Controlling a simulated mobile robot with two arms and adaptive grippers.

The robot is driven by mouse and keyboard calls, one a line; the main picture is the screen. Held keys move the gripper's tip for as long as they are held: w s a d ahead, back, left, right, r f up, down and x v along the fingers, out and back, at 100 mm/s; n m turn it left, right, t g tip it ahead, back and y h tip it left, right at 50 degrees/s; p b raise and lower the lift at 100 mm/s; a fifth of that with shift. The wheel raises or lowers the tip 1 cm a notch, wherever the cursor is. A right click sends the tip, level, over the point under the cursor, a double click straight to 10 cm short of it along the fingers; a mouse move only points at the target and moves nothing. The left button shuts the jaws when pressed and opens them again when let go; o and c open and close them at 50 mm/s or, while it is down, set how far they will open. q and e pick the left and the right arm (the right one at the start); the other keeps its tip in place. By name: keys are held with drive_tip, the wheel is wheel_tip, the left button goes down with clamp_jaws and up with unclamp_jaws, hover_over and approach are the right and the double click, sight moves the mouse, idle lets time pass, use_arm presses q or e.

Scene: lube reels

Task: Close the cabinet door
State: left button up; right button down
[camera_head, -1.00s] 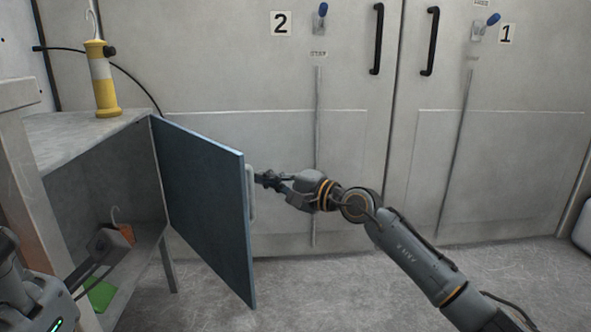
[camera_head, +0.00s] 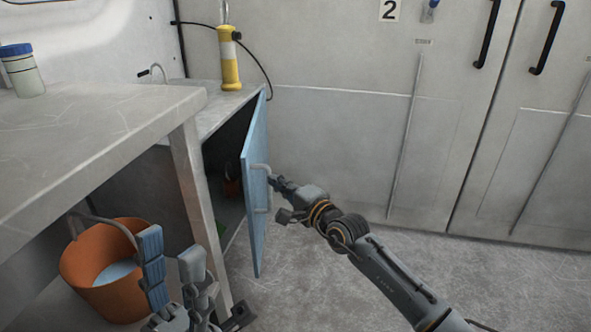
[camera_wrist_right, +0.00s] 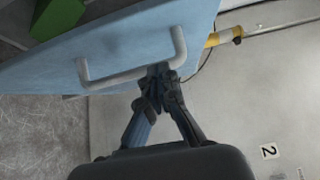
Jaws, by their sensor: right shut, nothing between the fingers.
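The blue cabinet door (camera_head: 253,222) stands partly open on the grey cabinet (camera_head: 213,117), and the dark interior shows at its left. The door's pale handle (camera_head: 269,190) faces my right arm; the door (camera_wrist_right: 125,45) and handle (camera_wrist_right: 108,79) also show in the right wrist view. My right gripper (camera_head: 275,182) is shut and empty, its tips at the door's outer face beside the handle. In the wrist view the fingertips (camera_wrist_right: 159,72) overlap the handle area; exact contact is unclear. My left gripper (camera_head: 172,262) is open and empty at lower left, in front of the table.
A grey table (camera_head: 95,125) with a leg (camera_head: 190,185) stands at the left, before the cabinet. An orange bucket (camera_head: 100,275) is under it. A yellow lamp (camera_head: 229,65) stands on the cabinet. Floor at the right (camera_head: 480,285) is clear.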

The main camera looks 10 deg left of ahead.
drive_tip(key=shift+s+a+f+p, duration=0.15)
drive_tip(key=shift+a+p, duration=0.2)
drive_tip(key=shift+a, duration=0.3)
